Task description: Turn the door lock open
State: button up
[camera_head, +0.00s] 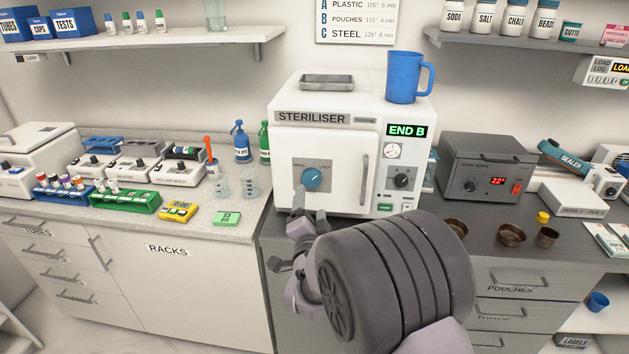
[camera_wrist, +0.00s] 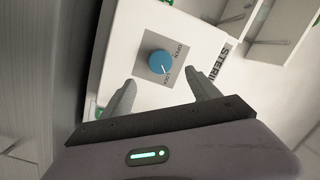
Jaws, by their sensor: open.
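The steriliser (camera_head: 285,155) is a white box on the dark counter, with a closed front door. Its door lock is a round blue knob (camera_head: 312,178) on a grey plate marked with an open side and a lock side. The knob also shows in the wrist view (camera_wrist: 160,62), with its white pointer line toward LOCK. My gripper (camera_head: 310,216) is in front of the door, just below the knob in the head view. In the wrist view my gripper (camera_wrist: 160,92) has its fingers spread apart, empty, with the knob ahead between and beyond them.
A blue mug (camera_head: 405,78) and a metal tray (camera_head: 327,82) stand on top of the steriliser. A vertical door handle (camera_head: 364,178) is right of the knob. Blue and green bottles (camera_head: 240,142) stand to the left. A heating unit (camera_head: 485,168) and brown bowls (camera_head: 511,234) are to the right.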

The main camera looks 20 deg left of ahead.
aim_at(311, 181)
jog(key=x, duration=0.9)
jog(key=shift+w+a, duration=0.2)
jog(key=shift+w, duration=0.15)
jog(key=shift+c, duration=0.4)
jog(key=c, duration=1.3)
jog(key=shift+b, duration=0.3)
